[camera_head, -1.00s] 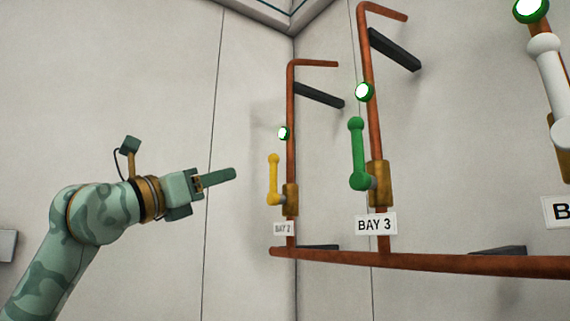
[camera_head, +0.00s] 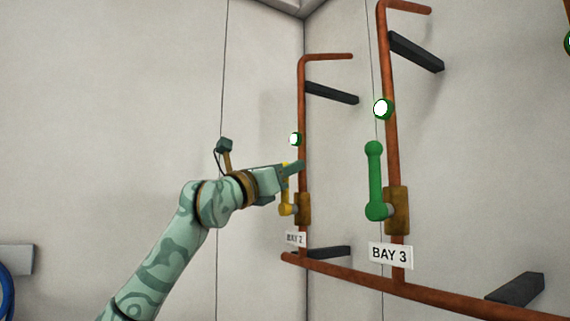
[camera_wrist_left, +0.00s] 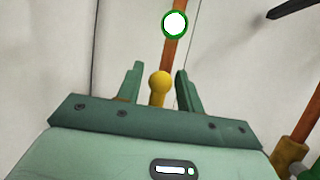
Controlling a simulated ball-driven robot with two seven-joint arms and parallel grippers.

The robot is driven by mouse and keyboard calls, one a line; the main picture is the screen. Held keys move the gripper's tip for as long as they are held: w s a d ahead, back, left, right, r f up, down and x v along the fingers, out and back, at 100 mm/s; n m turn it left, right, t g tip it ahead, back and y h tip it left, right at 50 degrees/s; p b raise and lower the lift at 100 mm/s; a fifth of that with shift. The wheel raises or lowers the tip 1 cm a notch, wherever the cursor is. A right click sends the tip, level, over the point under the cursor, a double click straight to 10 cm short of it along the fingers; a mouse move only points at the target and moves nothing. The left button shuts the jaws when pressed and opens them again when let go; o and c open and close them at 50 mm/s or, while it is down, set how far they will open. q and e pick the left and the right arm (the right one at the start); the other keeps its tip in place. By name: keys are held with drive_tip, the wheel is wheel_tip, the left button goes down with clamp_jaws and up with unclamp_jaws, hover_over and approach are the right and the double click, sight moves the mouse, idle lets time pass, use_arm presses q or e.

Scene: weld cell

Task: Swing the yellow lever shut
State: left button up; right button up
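The yellow lever (camera_head: 286,209) stands upright on the Bay 2 pipe, its handle pointing up from a brown valve body (camera_head: 304,209). My left gripper (camera_head: 291,169) is at its upper part and hides most of the handle in the head view. In the left wrist view the lever's round yellow knob (camera_wrist_left: 160,82) shows between the two green fingers of my left gripper (camera_wrist_left: 158,72). The fingers are apart, with a gap on each side of the knob, so the gripper is open. My right gripper is not in view.
A green lever (camera_head: 374,180) stands upright on the Bay 3 pipe (camera_head: 391,150), to the right. Dark brackets (camera_head: 331,92) stick out behind the pipes. A copper pipe (camera_head: 350,282) runs along below. A lit green-rimmed lamp (camera_head: 295,139) is above the yellow lever.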

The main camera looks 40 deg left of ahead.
use_arm(q)
clamp_jaws()
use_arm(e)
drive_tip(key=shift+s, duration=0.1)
